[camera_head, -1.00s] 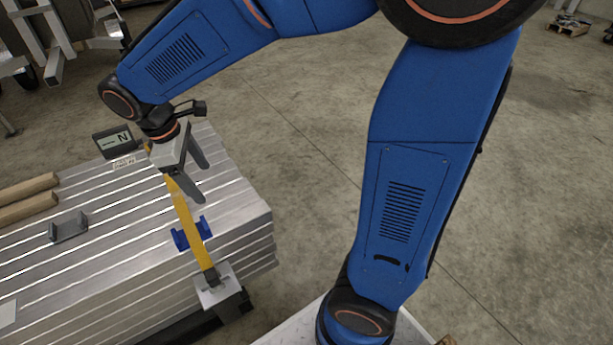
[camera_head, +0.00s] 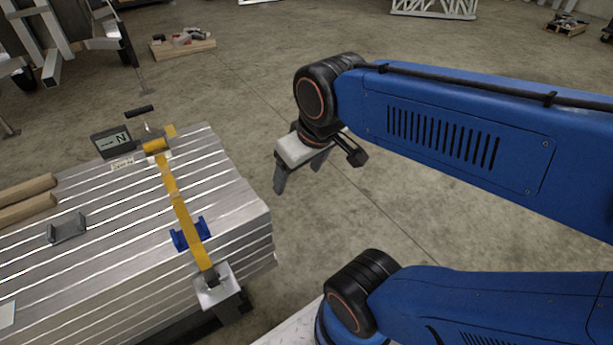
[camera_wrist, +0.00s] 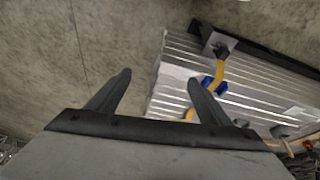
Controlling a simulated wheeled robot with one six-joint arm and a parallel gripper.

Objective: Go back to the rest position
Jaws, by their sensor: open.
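My gripper (camera_head: 302,170) is open and empty in the head view. It hangs over the bare floor, to the right of the stack of aluminium profiles (camera_head: 95,215) and apart from it. In the wrist view my gripper (camera_wrist: 157,82) shows two spread fingers with nothing between them. A yellow strap (camera_head: 177,203) runs over the stack, through a blue corner piece (camera_head: 190,233), down to a metal bracket (camera_head: 218,290). The strap also shows in the wrist view (camera_wrist: 220,72).
A small display marked N (camera_head: 112,142) stands at the stack's back edge, beside a strap ratchet (camera_head: 156,145). A grey bracket (camera_head: 67,229) and wooden bars (camera_head: 27,198) lie on the stack. A pallet with parts (camera_head: 182,46) stands behind. The floor between is clear.

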